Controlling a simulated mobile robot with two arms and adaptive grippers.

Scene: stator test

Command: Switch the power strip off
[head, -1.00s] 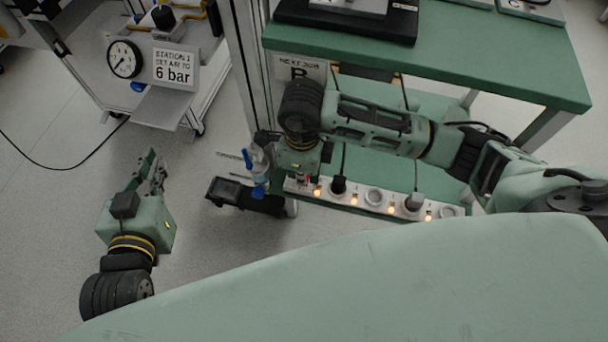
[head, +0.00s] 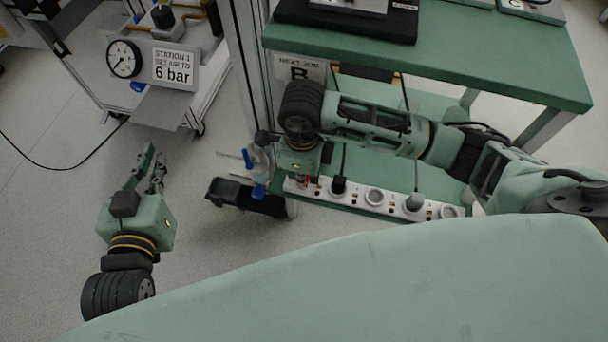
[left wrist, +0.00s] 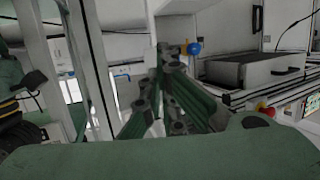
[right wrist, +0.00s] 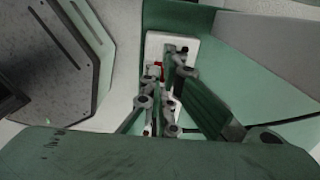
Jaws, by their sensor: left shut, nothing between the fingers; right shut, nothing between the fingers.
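The white power strip (head: 405,208) lies along the front edge of the green lower shelf, with round sockets and black plugs in it. Its small indicator lamps look dark. A bit of red, likely the switch (head: 308,181), shows at its left end. My right gripper (head: 299,178) is shut and empty, pointing down at that end. In the right wrist view its fingertips (right wrist: 168,75) are over the white strip (right wrist: 155,42), right beside the red part; whether they touch it I cannot tell. My left gripper (head: 153,164) is shut and empty, above the floor at the left.
The green upper tabletop (head: 480,60) overhangs the shelf. A grey upright post (head: 243,75) and a black bin-like object (head: 245,197) stand left of the right gripper. The station with the gauge (head: 124,58) is at the upper left. Floor around my left gripper is clear.

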